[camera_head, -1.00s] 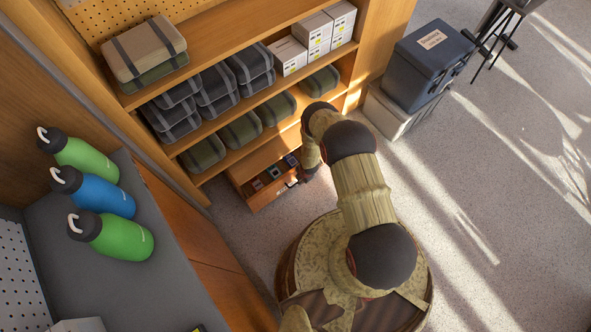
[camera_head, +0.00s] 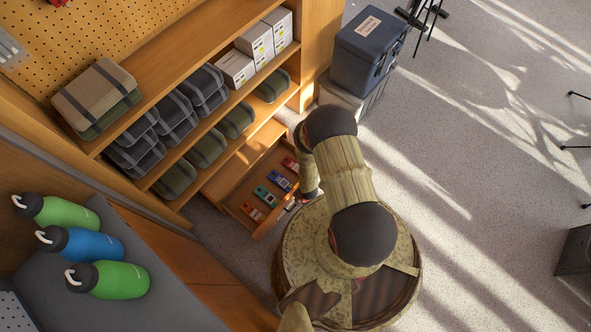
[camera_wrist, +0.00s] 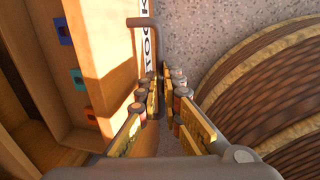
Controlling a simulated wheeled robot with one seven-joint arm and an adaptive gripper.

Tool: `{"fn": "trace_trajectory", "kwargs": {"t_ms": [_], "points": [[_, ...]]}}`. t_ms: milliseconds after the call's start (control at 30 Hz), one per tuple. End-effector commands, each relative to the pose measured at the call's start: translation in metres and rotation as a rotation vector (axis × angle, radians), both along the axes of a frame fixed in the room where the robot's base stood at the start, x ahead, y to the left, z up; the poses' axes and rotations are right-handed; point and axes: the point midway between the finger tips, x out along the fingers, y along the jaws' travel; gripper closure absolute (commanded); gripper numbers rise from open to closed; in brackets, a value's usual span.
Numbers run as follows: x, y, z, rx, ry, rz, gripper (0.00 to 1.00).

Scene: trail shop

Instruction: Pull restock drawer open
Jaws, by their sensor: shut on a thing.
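The wooden restock drawer (camera_head: 236,192) stands pulled out from the bottom of the shelf unit in the head view, with several small coloured items inside. Its front panel (camera_wrist: 103,35) runs along the left of the wrist view, with a partly hidden white label bearing dark letters. In the head view my gripper (camera_head: 292,204) is small and partly hidden by my arm, at the drawer front.
The shelf unit (camera_head: 188,58) holds grey and green packs and white boxes. A dark cooler (camera_head: 366,50) sits on a grey crate at its right end. A counter with bottles (camera_head: 110,279) stands at the lower left. The floor (camera_head: 470,200) to the right is largely clear.

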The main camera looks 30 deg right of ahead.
Motion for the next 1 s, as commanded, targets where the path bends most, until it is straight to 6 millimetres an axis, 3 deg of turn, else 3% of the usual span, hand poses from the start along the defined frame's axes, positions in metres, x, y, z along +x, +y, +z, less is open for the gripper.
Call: {"fn": "trace_trajectory", "kwargs": {"t_ms": [333,367,667,1000], "points": [[-0.0023,0.0001,-0.0016,0.000,0.002,0.001,1.00],[-0.0023,0.0001,-0.0016,0.000,0.002,0.001,0.91],[-0.0014,0.0000,-0.0010,0.001,0.001,0.000,0.74],[-0.0007,-0.0002,0.0004,0.000,0.000,0.000,0.73]]}}
